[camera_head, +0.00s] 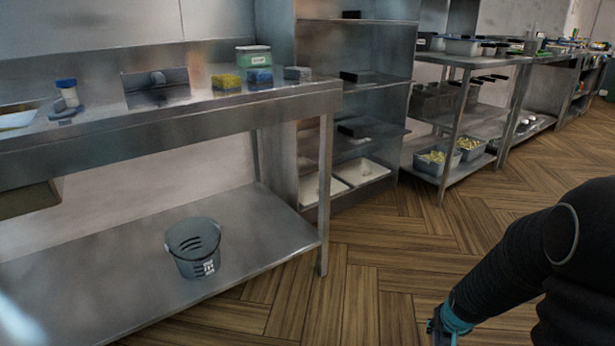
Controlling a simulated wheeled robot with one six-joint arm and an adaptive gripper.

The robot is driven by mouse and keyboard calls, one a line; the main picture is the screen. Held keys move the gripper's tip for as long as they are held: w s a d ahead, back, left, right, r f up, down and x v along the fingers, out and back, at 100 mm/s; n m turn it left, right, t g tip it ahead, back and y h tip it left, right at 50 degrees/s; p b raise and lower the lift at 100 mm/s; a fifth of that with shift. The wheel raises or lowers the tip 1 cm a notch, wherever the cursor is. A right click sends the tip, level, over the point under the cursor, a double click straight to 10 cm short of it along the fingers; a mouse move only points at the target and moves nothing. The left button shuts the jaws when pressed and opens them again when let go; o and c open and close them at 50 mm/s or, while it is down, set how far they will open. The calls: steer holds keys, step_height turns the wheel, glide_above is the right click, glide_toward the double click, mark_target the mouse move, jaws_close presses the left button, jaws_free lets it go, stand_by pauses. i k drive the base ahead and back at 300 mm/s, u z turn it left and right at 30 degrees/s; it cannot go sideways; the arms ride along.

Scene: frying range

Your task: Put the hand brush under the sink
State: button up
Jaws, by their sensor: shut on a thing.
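The steel sink table runs along the left, and a corner of the sink (18,117) shows at the left edge. Its boxy underside (28,199) hangs below the table top. My gripper's jaws are not visible. I cannot make out the hand brush.
A table leg (325,195) stands at the shelf's right corner. Steel racks (437,165) line the back. The wooden floor (390,260) between is clear.

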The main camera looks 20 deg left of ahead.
mark_target(151, 292)
steer(key=u, duration=0.9)
steer(key=i, duration=0.8)
steer(key=u, duration=0.95)
steer(key=i, duration=0.65)
